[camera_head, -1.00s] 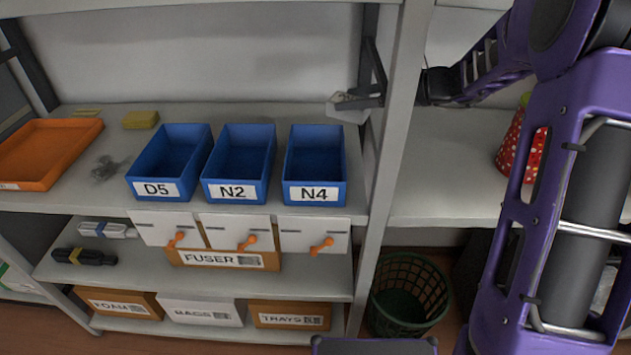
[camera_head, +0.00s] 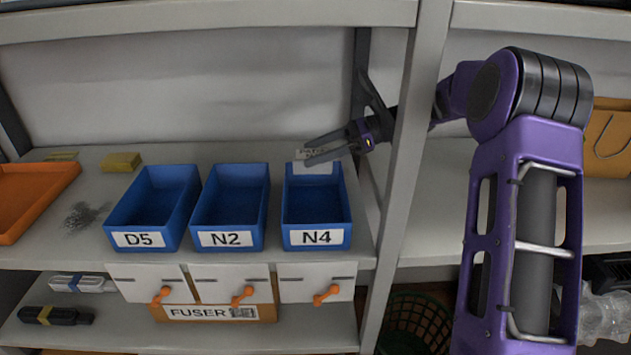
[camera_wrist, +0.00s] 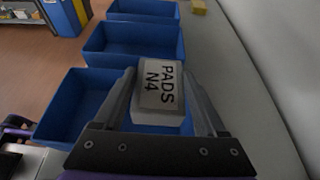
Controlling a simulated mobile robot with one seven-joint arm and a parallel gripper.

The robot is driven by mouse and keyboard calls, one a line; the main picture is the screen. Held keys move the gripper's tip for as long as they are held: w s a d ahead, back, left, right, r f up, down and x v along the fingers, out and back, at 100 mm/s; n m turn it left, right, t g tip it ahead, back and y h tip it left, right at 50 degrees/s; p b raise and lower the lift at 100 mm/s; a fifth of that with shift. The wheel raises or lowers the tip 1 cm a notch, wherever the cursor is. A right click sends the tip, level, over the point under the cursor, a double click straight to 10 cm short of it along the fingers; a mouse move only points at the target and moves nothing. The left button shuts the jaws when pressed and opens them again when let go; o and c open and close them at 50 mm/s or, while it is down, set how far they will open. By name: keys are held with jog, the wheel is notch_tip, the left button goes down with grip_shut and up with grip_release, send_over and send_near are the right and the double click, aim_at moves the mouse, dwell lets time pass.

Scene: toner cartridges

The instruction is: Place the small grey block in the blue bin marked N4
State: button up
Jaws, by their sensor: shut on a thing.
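The blue bin marked N4 (camera_head: 317,237) stands on the shelf at the right end of a row of blue bins, and it looks empty. My gripper (camera_head: 310,158) is at the back edge of this bin, above it, coming in from the right. It is shut on a small light grey block (camera_wrist: 158,88), whose face reads "PADS N4" in the wrist view. In the head view the block is partly hidden by the fingers. In the wrist view the N4 bin (camera_wrist: 58,118) lies below and left of the block.
Blue bins N2 (camera_head: 232,239) and D5 (camera_head: 140,240) stand left of N4. A yellow block (camera_head: 121,161), a clear crumpled item (camera_head: 82,215) and an orange tray (camera_head: 36,196) lie further left. A grey shelf post (camera_head: 408,150) stands close to my arm.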

jog(key=shift+f+b, duration=0.45)
jog(key=shift+f, duration=2.25)
jog(key=shift+f, duration=0.35)
jog(key=shift+f, duration=0.25)
jog(key=o, duration=1.1)
jog(key=shift+r, duration=0.1)
jog(key=shift+r, duration=0.35)
jog(key=p+v, duration=0.1)
jog(key=v, duration=1.1)
jog(key=shift+p, duration=0.35)
